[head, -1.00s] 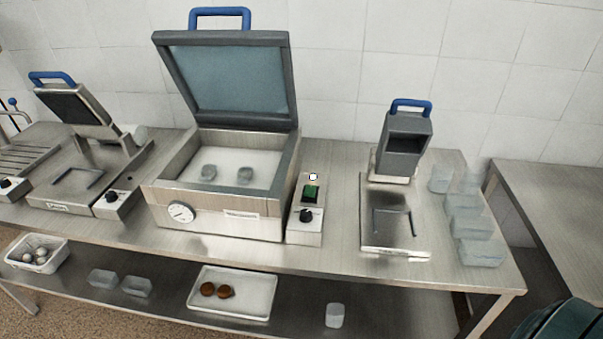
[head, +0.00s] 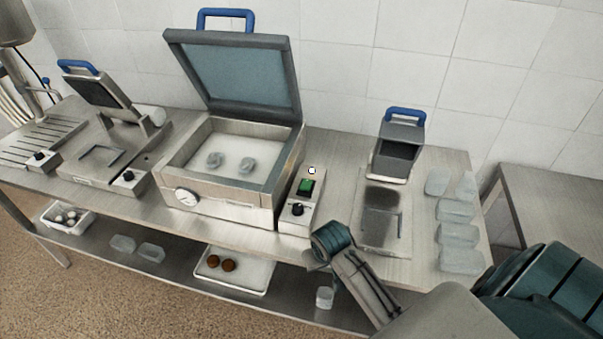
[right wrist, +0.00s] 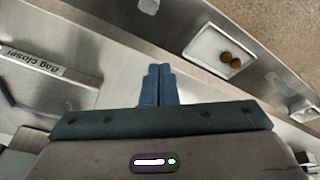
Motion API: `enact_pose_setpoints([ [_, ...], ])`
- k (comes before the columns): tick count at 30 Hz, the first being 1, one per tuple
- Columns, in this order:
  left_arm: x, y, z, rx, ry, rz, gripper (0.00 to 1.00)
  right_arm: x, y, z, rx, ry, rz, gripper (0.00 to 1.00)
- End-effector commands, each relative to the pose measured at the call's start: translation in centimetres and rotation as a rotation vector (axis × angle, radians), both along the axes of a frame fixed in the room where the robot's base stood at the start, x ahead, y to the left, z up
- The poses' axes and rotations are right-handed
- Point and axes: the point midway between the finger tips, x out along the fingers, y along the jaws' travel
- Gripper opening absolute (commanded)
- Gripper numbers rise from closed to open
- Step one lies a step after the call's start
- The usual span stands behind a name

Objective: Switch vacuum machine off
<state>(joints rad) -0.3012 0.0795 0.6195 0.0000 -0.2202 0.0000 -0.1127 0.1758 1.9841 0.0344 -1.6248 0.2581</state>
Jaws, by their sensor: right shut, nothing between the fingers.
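The vacuum machine (head: 225,208) stands on the steel table with its blue-handled lid (head: 240,75) raised. Two small translucent pieces lie inside, and a round gauge (head: 187,197) is on its front. Beside it on the right is a control box (head: 296,222) with a green switch (head: 305,187) and a black knob (head: 297,209). In the right wrist view my right gripper (right wrist: 158,70) is shut and empty. In the head view my right arm reaches in front of the table, right of the control box, and the fingertips cannot be made out. My left gripper is out of view.
A smaller blue-handled device (head: 398,150) stands right of the control box, with several clear containers (head: 455,235) beyond it. Another device (head: 105,160) is at left. The lower shelf holds a white tray (head: 258,285) with two brown items. A labelled sign (right wrist: 35,62) shows at left in the wrist view.

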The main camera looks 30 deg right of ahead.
Motion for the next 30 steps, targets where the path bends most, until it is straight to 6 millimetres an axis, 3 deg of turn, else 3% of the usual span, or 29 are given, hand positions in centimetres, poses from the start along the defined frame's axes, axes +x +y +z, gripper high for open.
enact_pose_setpoints([
  [11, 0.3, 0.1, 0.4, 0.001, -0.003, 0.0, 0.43, 9.5, -2.9, 5.1, 0.018, 0.001, -0.2, 0.0],
  [21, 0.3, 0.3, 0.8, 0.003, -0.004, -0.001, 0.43, 18.6, -6.5, 13.5, 0.058, 0.003, -0.448, 0.0],
  [30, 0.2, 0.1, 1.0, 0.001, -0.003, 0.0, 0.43, 22.6, -8.5, 19.4, 0.09, 0.008, -0.595, 0.0],
])
